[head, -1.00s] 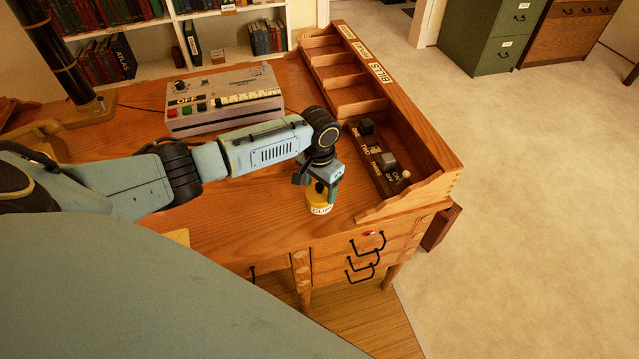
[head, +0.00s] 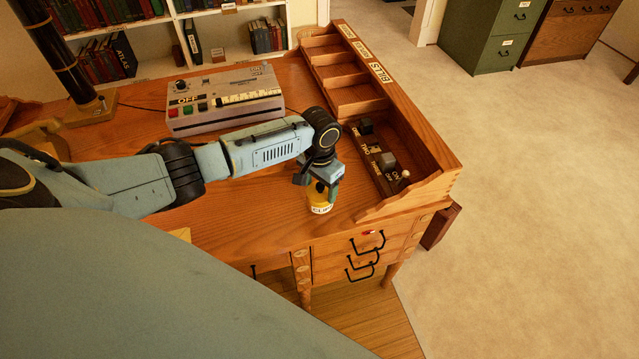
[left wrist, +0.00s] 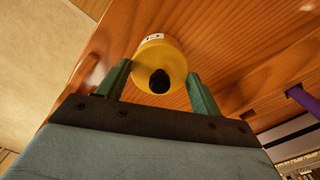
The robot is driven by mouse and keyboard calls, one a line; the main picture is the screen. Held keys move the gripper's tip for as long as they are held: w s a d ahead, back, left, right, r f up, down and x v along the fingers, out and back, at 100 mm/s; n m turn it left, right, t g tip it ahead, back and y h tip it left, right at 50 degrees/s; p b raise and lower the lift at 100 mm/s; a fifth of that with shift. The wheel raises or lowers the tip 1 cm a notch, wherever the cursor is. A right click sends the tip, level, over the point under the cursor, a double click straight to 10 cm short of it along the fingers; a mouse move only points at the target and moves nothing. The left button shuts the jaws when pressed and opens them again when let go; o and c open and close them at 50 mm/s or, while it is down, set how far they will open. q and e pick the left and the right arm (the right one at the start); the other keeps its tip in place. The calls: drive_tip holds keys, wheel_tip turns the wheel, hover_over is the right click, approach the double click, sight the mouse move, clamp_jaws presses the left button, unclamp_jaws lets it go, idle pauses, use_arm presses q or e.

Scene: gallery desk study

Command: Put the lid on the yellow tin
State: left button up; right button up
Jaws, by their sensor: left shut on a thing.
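The yellow tin (head: 320,208), with a white label with dark lettering, stands on the desk near its front edge, left of the wooden organizer. My left gripper (head: 321,189) points down right over it. In the left wrist view, the yellow lid (left wrist: 172,63) with a black knob (left wrist: 159,81) is between the two green fingers of my left gripper (left wrist: 160,88), which is shut on it. A bit of white label shows past the lid. The lid and tin line up closely; I cannot tell whether the lid is fully seated. My right gripper is not in view.
A grey control box (head: 224,98) with coloured buttons stands at the back left of the desk. The wooden organizer (head: 436,185), with raised walls and small blocks and switches inside, runs along the right. Bare desk lies left of the tin.

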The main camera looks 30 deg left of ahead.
use_arm(q)
drive_tip(key=shift+f, duration=0.15)
idle(0.9)
drive_tip(key=shift+p, duration=0.6)
idle(0.4)
drive_tip(key=o, duration=1.2)
drive_tip(key=shift+o, duration=0.2)
drive_tip(key=shift+r+p, duration=3.55)
drive_tip(key=shift+p, duration=0.45)
drive_tip(key=shift+f, duration=0.1)
